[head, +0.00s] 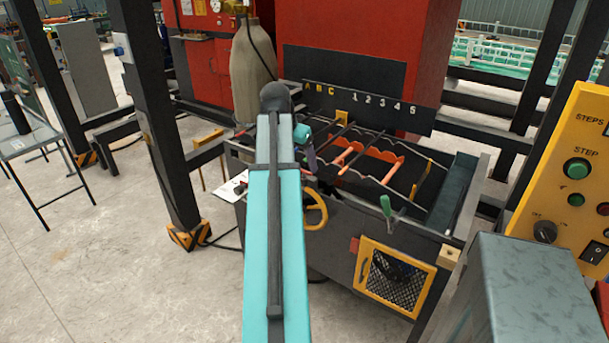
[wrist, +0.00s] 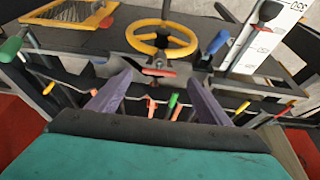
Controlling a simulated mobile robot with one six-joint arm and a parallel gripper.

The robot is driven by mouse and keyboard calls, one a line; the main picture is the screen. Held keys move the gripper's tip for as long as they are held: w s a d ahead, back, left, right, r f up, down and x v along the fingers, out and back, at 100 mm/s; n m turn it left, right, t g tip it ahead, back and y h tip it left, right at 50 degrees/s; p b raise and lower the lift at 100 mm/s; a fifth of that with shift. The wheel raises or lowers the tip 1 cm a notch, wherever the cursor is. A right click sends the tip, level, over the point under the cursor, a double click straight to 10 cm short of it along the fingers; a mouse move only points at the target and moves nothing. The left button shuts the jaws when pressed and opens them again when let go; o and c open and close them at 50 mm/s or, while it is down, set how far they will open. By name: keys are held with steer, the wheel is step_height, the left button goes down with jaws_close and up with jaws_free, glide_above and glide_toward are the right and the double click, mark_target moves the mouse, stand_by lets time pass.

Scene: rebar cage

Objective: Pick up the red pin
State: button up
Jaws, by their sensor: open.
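In the wrist view a small red piece (wrist: 158,73) lies crosswise just in front of the yellow handwheel (wrist: 162,40). It looks like the red pin, though I cannot be sure. My gripper (wrist: 157,83) is open, with one purple-grey finger on each side of the red piece in the picture. I cannot tell how far beyond the fingertips it is. In the head view my gripper (head: 311,158) shows only partly, above the bench beside the handwheel (head: 315,211). My arm hides part of the bench there, and I cannot make out the pin.
Green (wrist: 173,101) and orange handles stand close between and around the fingers. A blue handle (wrist: 217,42) and a ruled white strip (wrist: 268,40) are to the right. The bench has a yellow mesh door (head: 395,278) and a green-handled lever (head: 386,206). A yellow control panel (head: 575,175) stands right.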

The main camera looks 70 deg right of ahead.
mark_target(303, 170)
steer(key=shift+x, duration=0.75)
steer(key=shift+f, duration=0.1)
steer(key=shift+p+x, duration=0.8)
steer(key=shift+x, duration=1.7)
steer(key=shift+s, duration=0.1)
steer(key=c, duration=1.2)
steer(key=shift+r+b, duration=0.9)
steer(key=shift+r, duration=4.1)
